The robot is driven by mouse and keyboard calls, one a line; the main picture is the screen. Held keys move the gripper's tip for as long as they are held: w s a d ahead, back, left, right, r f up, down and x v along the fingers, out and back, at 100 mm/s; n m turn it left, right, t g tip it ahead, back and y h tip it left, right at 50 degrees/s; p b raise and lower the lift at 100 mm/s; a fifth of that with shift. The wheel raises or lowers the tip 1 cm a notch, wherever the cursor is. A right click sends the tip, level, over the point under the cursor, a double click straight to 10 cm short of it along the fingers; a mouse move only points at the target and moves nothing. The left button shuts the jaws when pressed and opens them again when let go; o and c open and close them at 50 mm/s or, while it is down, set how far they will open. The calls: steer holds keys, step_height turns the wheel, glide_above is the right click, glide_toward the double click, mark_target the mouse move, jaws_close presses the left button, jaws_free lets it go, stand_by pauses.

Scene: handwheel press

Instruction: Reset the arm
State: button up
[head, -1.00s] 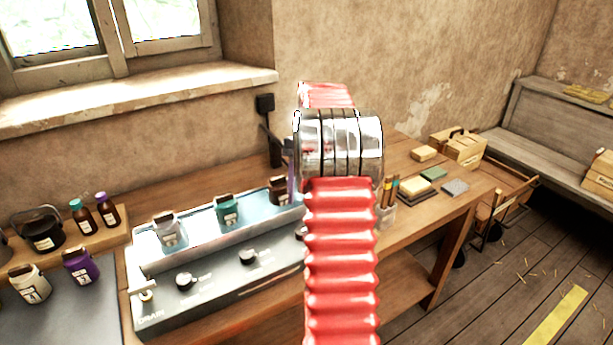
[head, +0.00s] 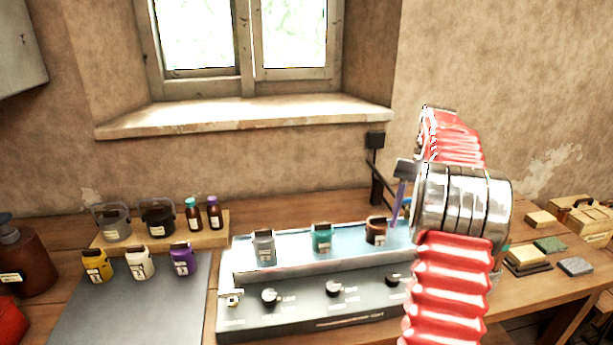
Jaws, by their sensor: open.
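My red ribbed arm with its silver joint rings stands at the right of the head view. My gripper (head: 400,196) shows just left of the rings as a dark block with a slim purple finger pointing down. It is open, and no object shows in it. The rest of it is hidden behind my arm. It appears above the right end of the grey control unit (head: 310,308), near a brown jar (head: 376,231); I cannot tell the exact gap.
A grey jar (head: 264,248) and a green jar (head: 322,239) stand on the control unit. Yellow (head: 96,266), white (head: 139,263) and purple (head: 182,260) jars stand on a dark mat (head: 130,315) at left. Sponges and blocks (head: 550,244) lie at right. A window sill (head: 245,117) juts out behind.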

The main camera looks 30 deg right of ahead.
step_height(320, 180, down, 5)
steer(key=a+n+h, duration=0.1)
steer(key=a+n, duration=0.1)
steer(key=s+a+r+n+t+h, duration=0.1)
steer(key=s+a+r+n+t, duration=0.1)
steer(key=a, duration=1)
steer(key=s+a+r+n+t+h, duration=0.1)
steer(key=s+a+n+t, duration=0.2)
steer(key=a, duration=0.9)
steer(key=s+a+r+n+t, duration=0.2)
steer(key=s+a+n, duration=0.3)
steer(key=a, duration=0.8)
steer(key=shift+s+r+t+h, duration=0.3)
steer(key=shift+s+r+h, duration=0.1)
steer(key=shift+s, duration=1.35)
